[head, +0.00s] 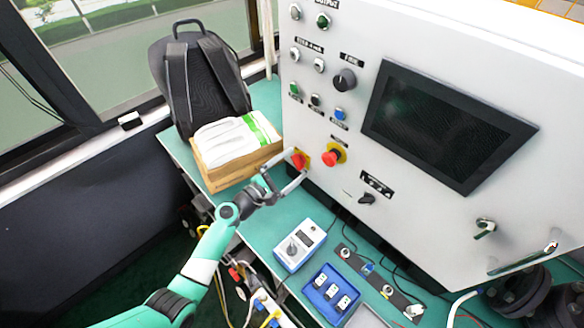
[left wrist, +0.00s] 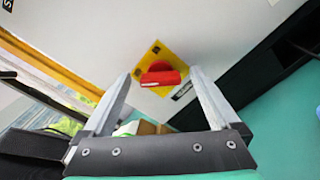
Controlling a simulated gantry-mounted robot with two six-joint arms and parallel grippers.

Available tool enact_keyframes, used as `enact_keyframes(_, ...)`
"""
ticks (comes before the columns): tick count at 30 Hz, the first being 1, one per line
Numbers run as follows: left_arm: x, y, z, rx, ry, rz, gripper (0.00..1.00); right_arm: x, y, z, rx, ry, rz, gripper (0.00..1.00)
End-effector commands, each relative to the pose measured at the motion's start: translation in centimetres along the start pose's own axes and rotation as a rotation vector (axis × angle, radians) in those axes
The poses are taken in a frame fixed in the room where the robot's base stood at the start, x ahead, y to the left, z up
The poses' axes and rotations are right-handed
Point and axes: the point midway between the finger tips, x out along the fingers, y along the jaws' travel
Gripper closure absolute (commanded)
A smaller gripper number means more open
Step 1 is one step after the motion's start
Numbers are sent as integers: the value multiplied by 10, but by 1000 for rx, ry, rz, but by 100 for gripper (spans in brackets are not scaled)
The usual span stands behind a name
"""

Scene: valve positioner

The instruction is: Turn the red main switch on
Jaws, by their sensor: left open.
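The red main switch (head: 299,160) sits on a yellow plate low on the left of the white cabinet front. In the left wrist view the red main switch (left wrist: 161,77) shows its handle lying roughly across the picture on the tilted yellow plate (left wrist: 157,55). My left gripper (head: 296,165) is open, with its fingers pointing at the cabinet. In the left wrist view its two fingers (left wrist: 161,75) stand on either side of the switch, with a gap visible to each side. I cannot tell how far the tips are from the plate. My right gripper is not in view.
A red push button (head: 331,158) on a yellow ring is just right of the switch. A dark screen (head: 446,126) and several knobs fill the panel. A cardboard box (head: 237,170) and a backpack (head: 203,85) stand left. A blue-white meter (head: 300,244) lies on the green bench.

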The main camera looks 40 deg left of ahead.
Motion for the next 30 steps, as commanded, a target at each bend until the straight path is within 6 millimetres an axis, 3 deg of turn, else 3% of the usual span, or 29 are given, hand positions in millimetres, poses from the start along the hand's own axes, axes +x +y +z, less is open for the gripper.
enact_keyframes(5,0,0,0,0,0,0,7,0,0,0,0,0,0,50)
enact_keyframes(19,0,0,0,0,0,0,91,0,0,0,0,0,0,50)
enact_keyframes(30,-1,-1,-1,56,0,1,91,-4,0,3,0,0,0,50)
